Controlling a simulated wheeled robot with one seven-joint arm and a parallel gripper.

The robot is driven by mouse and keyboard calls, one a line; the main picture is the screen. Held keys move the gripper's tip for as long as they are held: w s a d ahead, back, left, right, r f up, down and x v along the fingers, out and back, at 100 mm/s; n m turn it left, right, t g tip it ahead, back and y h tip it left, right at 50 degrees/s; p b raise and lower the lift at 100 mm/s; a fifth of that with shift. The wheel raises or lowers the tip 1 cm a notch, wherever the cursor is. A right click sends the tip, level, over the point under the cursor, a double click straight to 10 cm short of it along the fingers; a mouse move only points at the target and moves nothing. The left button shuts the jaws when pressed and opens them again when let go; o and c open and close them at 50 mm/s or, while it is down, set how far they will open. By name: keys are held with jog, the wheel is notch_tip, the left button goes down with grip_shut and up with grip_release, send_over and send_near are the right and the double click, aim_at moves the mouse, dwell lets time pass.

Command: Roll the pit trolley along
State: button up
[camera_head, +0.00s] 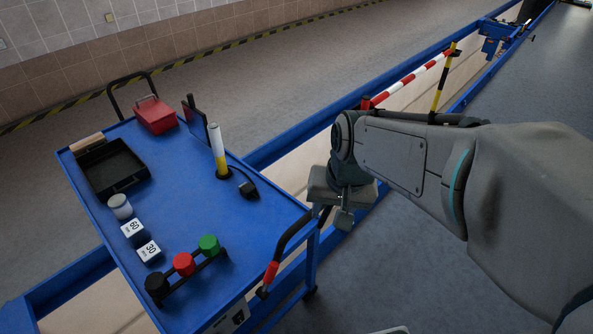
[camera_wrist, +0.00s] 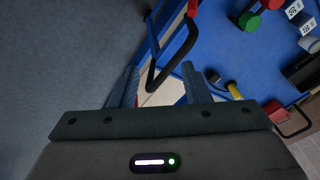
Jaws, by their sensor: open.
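The blue trolley (camera_head: 195,205) stands at the left beside the pit, its top loaded with several items. A black bar handle (camera_head: 290,234) with a red band (camera_head: 271,271) sticks out from its right side. My gripper (camera_head: 333,214) is just beyond the upper end of this handle in the head view. In the wrist view my gripper (camera_wrist: 160,85) has its two fingers apart, and the bent end of the black handle (camera_wrist: 178,58) shows in the gap between them. I cannot tell whether a finger touches the handle. Nothing is gripped.
On the trolley are a red box (camera_head: 156,115), a black tray (camera_head: 111,168), a yellow-and-white cylinder (camera_head: 217,150) and coloured knobs (camera_head: 184,264). A blue-railed pit runs behind, with a red-and-white bar (camera_head: 408,80) across it. Grey floor (camera_head: 400,265) is free at the lower right.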

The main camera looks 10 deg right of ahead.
aim_at(309, 214)
jog(key=w+d+f+m, duration=0.1)
jog(key=w+f+m, duration=0.4)
jog(key=w+m, duration=0.5)
jog(key=w+f, duration=0.1)
jog(key=f, duration=0.3)
jog(key=w+a+f+n, duration=0.1)
jog(key=f, duration=0.3)
jog(key=w+f+n, duration=0.1)
jog(key=w+f, duration=0.1)
jog(key=f, duration=0.3)
jog(key=shift+w+a+g, duration=0.1)
jog(key=shift+a+g, duration=0.15)
jog(key=shift+g, duration=0.05)
grip_shut()
